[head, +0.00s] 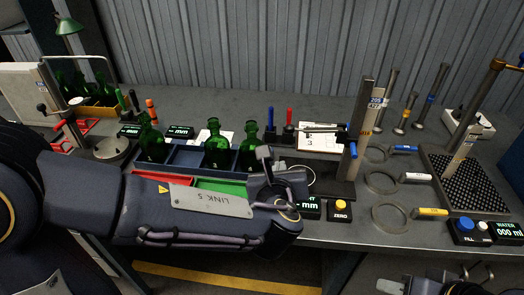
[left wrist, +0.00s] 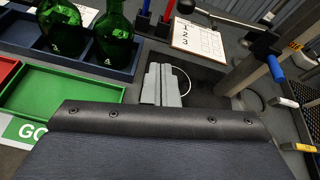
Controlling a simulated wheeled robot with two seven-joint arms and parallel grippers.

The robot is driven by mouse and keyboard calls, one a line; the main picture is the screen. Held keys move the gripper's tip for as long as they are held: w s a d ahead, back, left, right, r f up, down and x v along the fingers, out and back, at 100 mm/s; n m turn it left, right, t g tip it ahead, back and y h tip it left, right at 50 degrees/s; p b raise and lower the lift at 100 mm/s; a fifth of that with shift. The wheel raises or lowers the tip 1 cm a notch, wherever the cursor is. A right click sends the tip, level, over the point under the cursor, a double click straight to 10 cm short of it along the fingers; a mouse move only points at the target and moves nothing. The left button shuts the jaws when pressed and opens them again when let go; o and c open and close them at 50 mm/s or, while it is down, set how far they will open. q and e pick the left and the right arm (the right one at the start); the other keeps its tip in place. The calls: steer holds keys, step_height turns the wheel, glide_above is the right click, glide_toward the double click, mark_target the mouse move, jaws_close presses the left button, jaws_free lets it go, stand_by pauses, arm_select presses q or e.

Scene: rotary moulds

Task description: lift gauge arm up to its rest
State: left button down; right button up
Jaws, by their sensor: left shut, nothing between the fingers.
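The gauge stands right of centre in the head view, with an upright metal post (head: 364,125) carrying a numbered label. A dark, roughly level gauge arm (head: 318,128) reaches left from the post, above a white card. A blue handle (head: 353,149) hangs at the post; it also shows in the left wrist view (left wrist: 276,69). I cannot make out the arm's rest. My left gripper (head: 264,155) is shut and empty, left of the post and apart from it; its grey fingers show in the left wrist view (left wrist: 160,84). My right gripper is unclear at the bottom right.
Green bottles (head: 216,150) stand in a blue tray (head: 187,157) left of my gripper. A green tray (head: 218,186) lies before them. A yellow ZERO button (head: 340,207) is in front of the gauge. Rings (head: 389,218) and a perforated mat (head: 447,207) lie to the right.

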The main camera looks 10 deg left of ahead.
mark_target(314, 129)
arm_select(q)
steer(key=shift+s+d+m+t+h, duration=0.1)
steer(key=shift+d+m+t+h, duration=0.2)
steer(key=shift+d+m, duration=0.55)
arm_select(e)
steer(key=shift+a+f, duration=0.2)
steer(key=shift+a, duration=0.15)
